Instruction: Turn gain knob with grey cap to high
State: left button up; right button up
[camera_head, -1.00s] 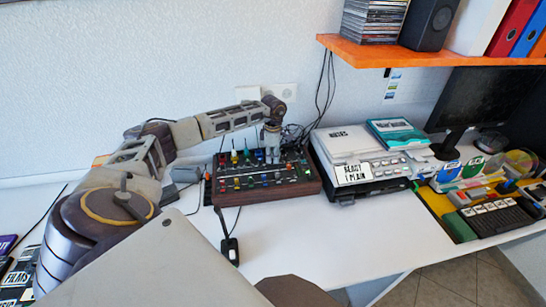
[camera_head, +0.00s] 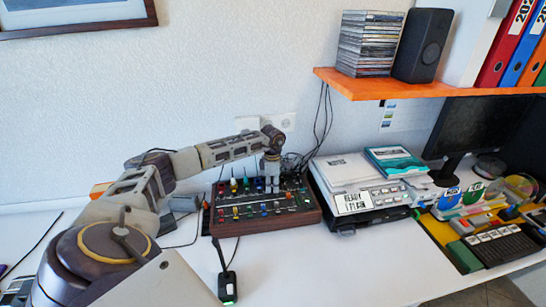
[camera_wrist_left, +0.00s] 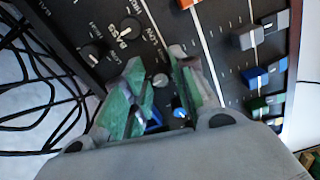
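A mixer panel (camera_head: 240,226) with dark wooden sides and rows of coloured knobs sits on the white desk. My left gripper (camera_head: 271,178) points down over its back right part. In the left wrist view, the left gripper (camera_wrist_left: 160,62) has its two greenish fingers apart. A small knob with a grey cap (camera_wrist_left: 160,80) shows between them; contact cannot be told. A blue-capped knob (camera_wrist_left: 180,112) is also between the fingers, closer to the palm. Black knobs with white markers, one labelled BASS (camera_wrist_left: 129,28), are beyond the fingers. My right gripper is not in view.
A white device (camera_head: 345,178) with a teal box (camera_head: 396,161) on top stands right of the mixer. Blue, grey and green slider caps (camera_wrist_left: 254,77) lie right of the gripper. Black cables (camera_wrist_left: 40,120) run left of the panel. An orange shelf (camera_head: 430,88) hangs above.

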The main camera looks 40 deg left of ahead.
pick_arm(q)
jog(key=shift+n, duration=1.5)
jog(key=shift+r, duration=0.3)
notch_tip(320, 180, up, 14)
jog(key=n, duration=1.5)
jog(key=shift+w+a+f, duration=0.15)
jog(key=shift+w+a, duration=0.05)
jog(key=shift+w, duration=0.25)
dwell(0.4)
